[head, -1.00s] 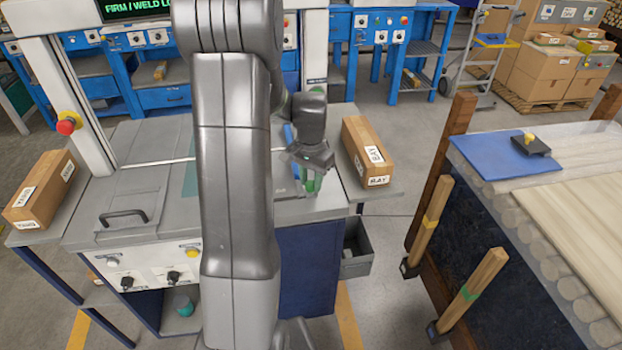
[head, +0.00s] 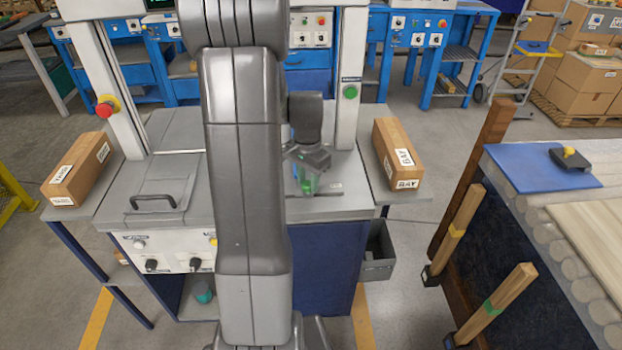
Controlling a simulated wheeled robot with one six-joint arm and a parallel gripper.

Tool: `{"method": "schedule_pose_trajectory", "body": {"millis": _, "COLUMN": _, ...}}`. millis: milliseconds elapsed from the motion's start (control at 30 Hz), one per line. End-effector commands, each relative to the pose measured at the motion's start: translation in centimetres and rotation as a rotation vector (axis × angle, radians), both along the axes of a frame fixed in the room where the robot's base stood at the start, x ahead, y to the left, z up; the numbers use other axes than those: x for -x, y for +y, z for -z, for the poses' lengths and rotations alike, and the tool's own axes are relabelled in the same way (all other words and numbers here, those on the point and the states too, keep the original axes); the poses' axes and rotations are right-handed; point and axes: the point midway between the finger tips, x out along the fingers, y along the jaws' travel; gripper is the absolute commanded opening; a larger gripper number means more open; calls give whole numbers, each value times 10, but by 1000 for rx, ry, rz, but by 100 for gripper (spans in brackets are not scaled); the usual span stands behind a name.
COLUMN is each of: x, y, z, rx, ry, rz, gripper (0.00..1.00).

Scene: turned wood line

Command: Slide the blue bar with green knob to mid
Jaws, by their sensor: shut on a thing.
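My gripper (head: 308,166) points down over the right part of the grey bench top (head: 340,206). It is shut on the green knob (head: 307,185), which shows between and just below the fingers. Only a trace of blue shows beside the fingers. The rest of the blue bar is hidden behind my gripper and arm, so its full length and the mid mark cannot be made out.
A cardboard box (head: 398,154) stands on the bench's right shelf and another (head: 76,170) on the left shelf. A white post (head: 347,85) rises behind my gripper. A hatch with a handle (head: 152,202) is at left. A roller table (head: 540,230) stands at right, across open floor.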

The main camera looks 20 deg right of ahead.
Motion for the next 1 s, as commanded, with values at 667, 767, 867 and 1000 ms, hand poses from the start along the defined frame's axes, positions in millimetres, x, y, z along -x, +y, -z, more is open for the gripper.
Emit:
{"method": "schedule_pose_trajectory", "body": {"millis": 667, "x": -1, "y": -1, "z": -34, "rx": 2, "ry": -6, "rz": 0, "gripper": 52}}
{"method": "schedule_pose_trajectory", "body": {"millis": 767, "x": -1, "y": -1, "z": -58, "rx": 3, "ry": -7, "rz": 0, "gripper": 52}}
{"method": "schedule_pose_trajectory", "body": {"millis": 867, "x": -1, "y": -1, "z": -81, "rx": 3, "ry": -7, "rz": 0, "gripper": 52}}
{"method": "schedule_pose_trajectory", "body": {"millis": 1000, "x": -1, "y": -1, "z": -109, "rx": 2, "ry": -5, "rz": 0, "gripper": 52}}
